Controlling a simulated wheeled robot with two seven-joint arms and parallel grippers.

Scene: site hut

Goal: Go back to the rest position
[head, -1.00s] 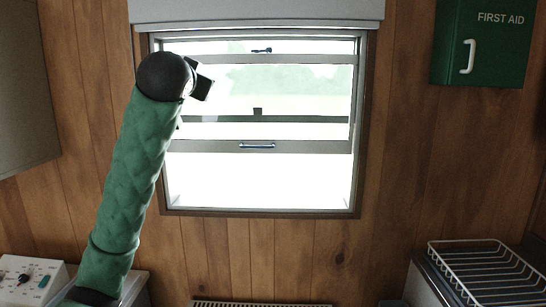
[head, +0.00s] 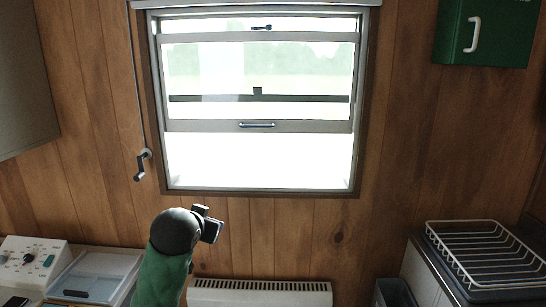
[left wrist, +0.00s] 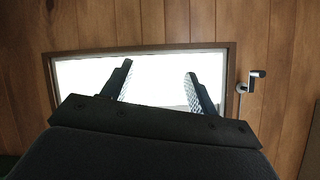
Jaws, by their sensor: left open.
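My left gripper (head: 208,224) is low in the head view, in front of the wood wall and below the left part of the window. In the left wrist view its two fingers (left wrist: 160,92) stand well apart with nothing between them. The window (head: 258,110) has a sash with a handle and shows bright daylight. A crank handle (head: 143,165) hangs on a rod left of the window, clear of the gripper, and it also shows in the left wrist view (left wrist: 251,82). My right gripper is in neither view.
A white heater (head: 260,292) stands below the window. A control box (head: 28,262) and a pale tray (head: 95,277) are at the lower left. A white wire rack (head: 485,255) sits on the right counter. A green first aid cabinet (head: 486,33) hangs at upper right.

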